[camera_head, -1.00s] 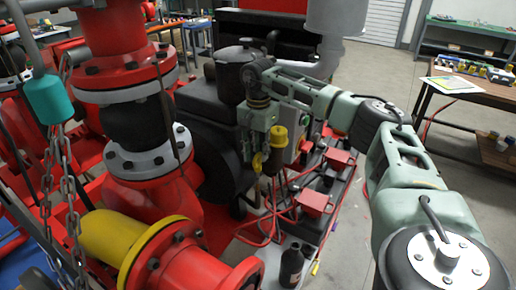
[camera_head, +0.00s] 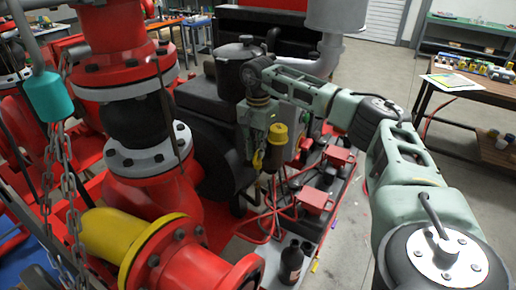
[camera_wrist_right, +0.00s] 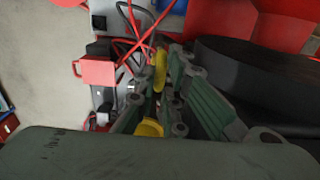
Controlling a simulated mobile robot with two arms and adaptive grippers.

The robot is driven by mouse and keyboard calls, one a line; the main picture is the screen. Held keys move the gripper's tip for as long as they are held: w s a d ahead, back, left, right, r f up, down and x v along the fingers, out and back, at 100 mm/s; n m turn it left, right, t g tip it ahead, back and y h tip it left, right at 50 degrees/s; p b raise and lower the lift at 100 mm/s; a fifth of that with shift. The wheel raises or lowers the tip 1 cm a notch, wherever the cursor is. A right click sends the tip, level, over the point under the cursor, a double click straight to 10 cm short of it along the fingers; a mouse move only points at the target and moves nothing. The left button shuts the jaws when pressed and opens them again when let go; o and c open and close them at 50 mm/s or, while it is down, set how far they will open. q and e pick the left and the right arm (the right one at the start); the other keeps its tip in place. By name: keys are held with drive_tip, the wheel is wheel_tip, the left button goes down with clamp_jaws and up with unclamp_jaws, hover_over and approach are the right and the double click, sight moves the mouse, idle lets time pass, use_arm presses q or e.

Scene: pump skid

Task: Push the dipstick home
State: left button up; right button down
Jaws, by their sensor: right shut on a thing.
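The dipstick's yellow handle (camera_head: 257,160) shows beside the dark engine, at the lower end of my right gripper (camera_head: 262,152). In the right wrist view the yellow handle (camera_wrist_right: 159,72) stands between the fingertips of my right gripper (camera_wrist_right: 166,76), which is shut on it. The dipstick's rod and the tube below it are hidden by the gripper and the engine parts, so I cannot tell how deep it sits. My left gripper is not in view.
Red cables (camera_head: 280,205) and red boxes (camera_head: 314,198) lie below. A dark bottle (camera_head: 291,264) stands in front. A red pipe with a yellow section (camera_head: 115,235) fills the lower left.

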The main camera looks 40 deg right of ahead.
sight(259, 164)
drive_tip(key=shift+s+f, duration=0.1)
wheel_tip(259, 164, down, 9)
drive_tip(key=b, duration=0.5)
drive_tip(key=shift+f, duration=0.15)
drive_tip(key=shift+s, duration=0.15)
drive_tip(key=c, duration=1.9)
unclamp_jaws()
drive_tip(key=shift+c, duration=0.2)
drive_tip(key=shift+o, duration=0.2)
drive_tip(key=shift+d, duration=0.1)
drive_tip(key=shift+r, duration=0.2)
wheel_tip(259, 164, up, 12)
drive_tip(key=shift+f, duration=0.1)
drive_tip(key=shift+f, duration=0.1)
